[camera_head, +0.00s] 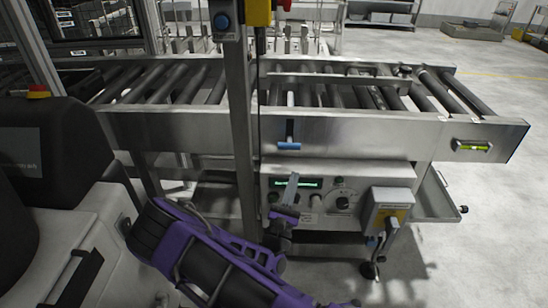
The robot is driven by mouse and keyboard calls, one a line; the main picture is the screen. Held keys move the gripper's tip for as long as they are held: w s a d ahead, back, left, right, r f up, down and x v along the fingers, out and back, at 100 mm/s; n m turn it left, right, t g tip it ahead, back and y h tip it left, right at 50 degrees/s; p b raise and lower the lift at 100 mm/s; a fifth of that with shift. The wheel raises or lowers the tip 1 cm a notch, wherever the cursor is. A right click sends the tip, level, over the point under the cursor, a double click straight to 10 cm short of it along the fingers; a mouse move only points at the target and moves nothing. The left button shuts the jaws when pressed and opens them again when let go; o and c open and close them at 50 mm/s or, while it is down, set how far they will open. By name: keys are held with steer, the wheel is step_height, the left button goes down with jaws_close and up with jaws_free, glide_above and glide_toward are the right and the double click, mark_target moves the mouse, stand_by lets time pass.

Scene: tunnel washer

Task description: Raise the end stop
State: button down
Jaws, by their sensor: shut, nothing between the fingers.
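A roller conveyor (190,128) with a steel side rail runs across the view. A blue-ended lever (289,145) hangs on the front of its rail, with a metal stem rising above the rail. A flat metal bar (335,80) lies along the rollers behind it. I cannot tell for sure which of these parts is the end stop. My gripper (291,182), at the end of my purple arm, is shut and empty. It points up in front of the control panel, below the blue lever and apart from it in the picture.
A control panel (325,190) with a green display and knobs sits under the conveyor. A grey box (388,212) with a yellow label juts out right of it. A steel post (240,130) stands left of the lever. Open floor (480,235) lies at the right.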

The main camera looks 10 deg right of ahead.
steer(key=f+n+y, duration=0.1)
steer(key=n+y, duration=0.1)
steer(key=a+f+n+y, duration=0.1)
steer(key=y, duration=0.1)
steer(key=a+f+n+t+y, duration=0.1)
steer(key=n+y, duration=0.1)
steer(key=shift+f+n, duration=0.1)
steer(key=shift+n, duration=0.2)
steer(key=b+x, duration=0.1)
steer(key=x, duration=0.9)
steer(key=shift+s+r, duration=0.1)
steer(key=shift+r, duration=0.15)
step_height(320, 180, up, 6)
steer(key=p, duration=0.6)
steer(key=shift+p, duration=0.4)
